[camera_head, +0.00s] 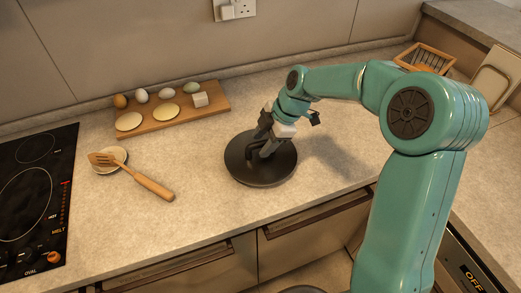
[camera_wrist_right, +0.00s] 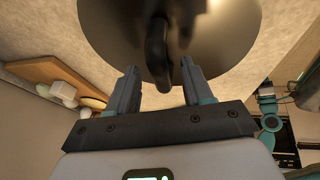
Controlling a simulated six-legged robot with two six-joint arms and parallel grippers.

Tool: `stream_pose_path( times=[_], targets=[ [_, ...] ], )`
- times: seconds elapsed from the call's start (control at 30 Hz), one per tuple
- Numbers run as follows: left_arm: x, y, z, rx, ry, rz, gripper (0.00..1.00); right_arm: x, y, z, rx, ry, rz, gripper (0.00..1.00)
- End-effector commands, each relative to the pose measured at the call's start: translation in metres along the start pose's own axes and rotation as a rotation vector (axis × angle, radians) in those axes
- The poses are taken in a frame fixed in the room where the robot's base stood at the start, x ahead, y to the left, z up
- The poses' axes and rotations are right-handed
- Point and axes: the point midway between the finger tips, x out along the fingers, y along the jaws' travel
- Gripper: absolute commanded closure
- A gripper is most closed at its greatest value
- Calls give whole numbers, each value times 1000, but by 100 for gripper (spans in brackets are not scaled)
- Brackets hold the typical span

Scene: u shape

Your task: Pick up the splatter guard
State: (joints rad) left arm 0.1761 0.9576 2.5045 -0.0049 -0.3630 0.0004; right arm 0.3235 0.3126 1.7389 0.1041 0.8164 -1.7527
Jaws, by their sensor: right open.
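The splatter guard (camera_head: 284,172) is a dark round disc lying flat on the counter, with a dark upright handle at its middle. In the right wrist view its shiny disc (camera_wrist_right: 105,25) fills the top, and the curved handle (camera_wrist_right: 156,52) comes down toward the jaws. My right gripper (camera_head: 261,147) is low over the disc at the handle. In the wrist view the right gripper (camera_wrist_right: 159,84) is open, with a finger on each side of the handle and visible gaps. A teal arm part (camera_wrist_right: 271,122), seemingly my left arm, shows at the right; its jaws are unclear.
A wooden board (camera_head: 172,114) with several eggs, pale rounds and a white cube is behind left. A wooden spatula (camera_head: 145,182) rests on a small plate left of the guard. A black hob (camera_head: 35,190) is far left. A wooden rack (camera_head: 425,58) stands back right.

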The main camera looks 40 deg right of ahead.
Motion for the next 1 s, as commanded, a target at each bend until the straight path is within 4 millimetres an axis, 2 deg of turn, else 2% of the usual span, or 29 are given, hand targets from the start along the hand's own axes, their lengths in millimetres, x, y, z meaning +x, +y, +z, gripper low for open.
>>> stream_pose_path(
  times=[0.13,0.37,0.4,0.53,0.57,0.87,1.0],
  targets=[
    [-3,1,0,0,0,0,40,17,0,0,0,0,-2,49],
    [-3,1,0,0,0,0,40,20,1,0,-1,-1,1,49],
    [-3,1,0,0,0,0,40,19,1,0,-1,-1,1,56],
    [-3,1,0,0,0,0,40,19,1,0,-1,-1,1,98],
    [-3,1,0,0,0,0,40,19,1,0,-1,-1,1,100],
    [-3,1,0,0,0,0,40,18,1,-1,-1,-1,2,100],
    [-2,1,0,0,0,0,40,10,4,-4,-2,-1,4,100]
  ],
)
